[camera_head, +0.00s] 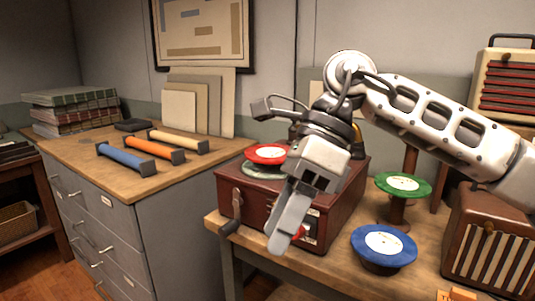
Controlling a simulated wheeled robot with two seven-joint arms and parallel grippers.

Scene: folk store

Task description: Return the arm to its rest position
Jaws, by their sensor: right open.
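My right arm (440,115) comes in from the right. Its gripper (284,222) hangs in front of the dark red record player box (258,208), with its fingers pointing down and to the left. The gripper is open and I see nothing held in it. A red record (266,153) lies on top of the box, above a greenish disc (262,171). My gripper and wrist hide the box's right and front parts. My left gripper is not in view.
A green record (403,185) and a blue record (384,246) rest on stands on the wooden table. A brown striped radio (490,240) stands at the right. Blue, orange and cream rollers (126,157) lie on the cabinet top (75,152) at the left.

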